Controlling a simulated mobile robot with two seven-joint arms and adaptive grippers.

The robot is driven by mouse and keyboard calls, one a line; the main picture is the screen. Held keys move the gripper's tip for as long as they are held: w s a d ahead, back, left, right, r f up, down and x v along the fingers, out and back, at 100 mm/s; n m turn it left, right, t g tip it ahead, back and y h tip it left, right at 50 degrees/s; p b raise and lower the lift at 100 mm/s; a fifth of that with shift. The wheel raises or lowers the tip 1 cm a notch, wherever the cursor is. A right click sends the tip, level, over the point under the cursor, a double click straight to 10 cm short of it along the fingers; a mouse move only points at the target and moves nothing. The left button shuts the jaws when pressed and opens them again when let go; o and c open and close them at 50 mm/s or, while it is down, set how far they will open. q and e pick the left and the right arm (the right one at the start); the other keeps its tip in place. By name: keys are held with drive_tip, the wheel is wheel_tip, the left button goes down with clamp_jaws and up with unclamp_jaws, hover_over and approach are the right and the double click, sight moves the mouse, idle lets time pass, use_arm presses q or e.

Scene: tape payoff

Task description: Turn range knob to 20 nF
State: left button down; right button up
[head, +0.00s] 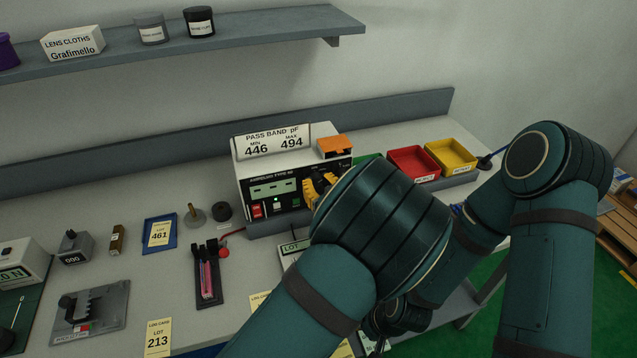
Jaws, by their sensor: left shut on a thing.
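The meter (272,191) is a grey-white box with a dark front panel. It has a small display, a red button, a green-lit button and a white button. My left gripper (313,190), yellow and black, is at the right part of this panel, shut on what appears to be the range knob. The knob, its pointer and its range marks are hidden by the gripper and my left forearm, so the setting cannot be read. My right gripper (378,330) is low in the view, mostly hidden behind my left arm; its fingers cannot be made out.
A sign reading 446 to 494 pF (272,141) and an orange box (336,146) are on top of the meter. Red (413,164) and yellow (451,157) bins stand right. A blue tray (159,233) and a black holder with pink strips (208,275) lie left. A shelf (265,33) hangs above.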

use_arm(q)
drive_tip(key=m+p, duration=0.1)
drive_tip(key=m, duration=0.1)
drive_tip(key=shift+r+m, duration=0.15)
drive_tip(key=shift+m, duration=0.15)
drive_tip(key=m+p, duration=0.1)
drive_tip(key=m, duration=0.2)
drive_tip(key=shift+t, duration=0.3)
drive_tip(key=m, duration=0.3)
drive_tip(key=m+p, duration=0.1)
drive_tip(key=m, duration=0.2)
drive_tip(key=shift+t+h, duration=0.3)
drive_tip(key=shift+p, duration=0.3)
drive_tip(key=c, duration=0.9)
unclamp_jaws()
drive_tip(key=shift+w, duration=0.15)
drive_tip(key=shift+c, duration=0.2)
